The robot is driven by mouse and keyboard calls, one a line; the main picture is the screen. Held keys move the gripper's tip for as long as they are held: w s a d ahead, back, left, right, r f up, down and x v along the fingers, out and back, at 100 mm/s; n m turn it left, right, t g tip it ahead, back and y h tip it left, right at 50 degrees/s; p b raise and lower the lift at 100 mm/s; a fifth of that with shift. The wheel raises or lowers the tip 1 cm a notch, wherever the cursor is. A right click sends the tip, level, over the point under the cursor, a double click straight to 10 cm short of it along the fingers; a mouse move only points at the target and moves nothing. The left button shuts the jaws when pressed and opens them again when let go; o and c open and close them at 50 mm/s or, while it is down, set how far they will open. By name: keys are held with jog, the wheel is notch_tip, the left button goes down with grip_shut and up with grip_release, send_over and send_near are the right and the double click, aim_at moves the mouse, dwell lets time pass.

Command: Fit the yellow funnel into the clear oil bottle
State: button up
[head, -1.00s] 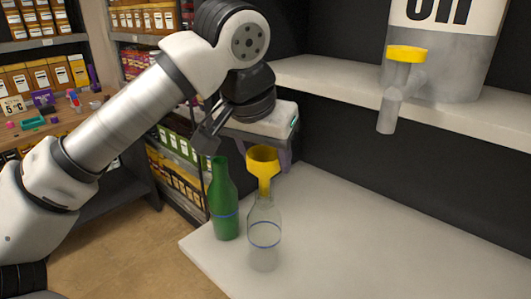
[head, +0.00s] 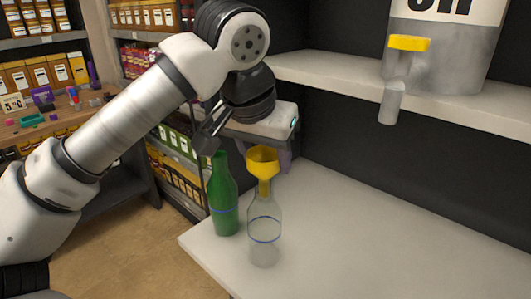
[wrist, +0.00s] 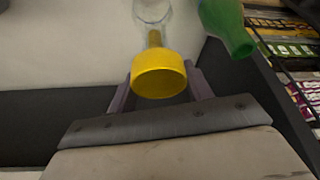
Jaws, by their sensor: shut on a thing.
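The yellow funnel (head: 262,163) is upright above the clear oil bottle (head: 264,240), wide cup up. Its narrow stem overlaps the bottle's neck and looks to be inside the top of it. My gripper (wrist: 158,76) is shut on the funnel (wrist: 160,80), with one purple finger on each side of the cup. In the head view the fingers are mostly hidden behind the funnel. The clear bottle stands upright on the white counter, with a blue ring around it. In the wrist view only its upper part (wrist: 152,12) shows, beyond the stem.
A green bottle (head: 222,200) stands close to the left of the clear one, near the counter's left edge. A yellow-topped spout (head: 393,100) hangs over the shelf (head: 350,80) at upper right. The counter (head: 370,235) is clear to the right.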

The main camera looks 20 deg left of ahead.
jog(key=shift+f, duration=0.3)
jog(key=o, duration=1.1)
jog(key=shift+c, duration=0.2)
jog(key=p+v, duration=0.9)
jog(key=v, duration=0.4)
jog(key=shift+r, duration=0.4)
jog(key=shift+s, duration=0.1)
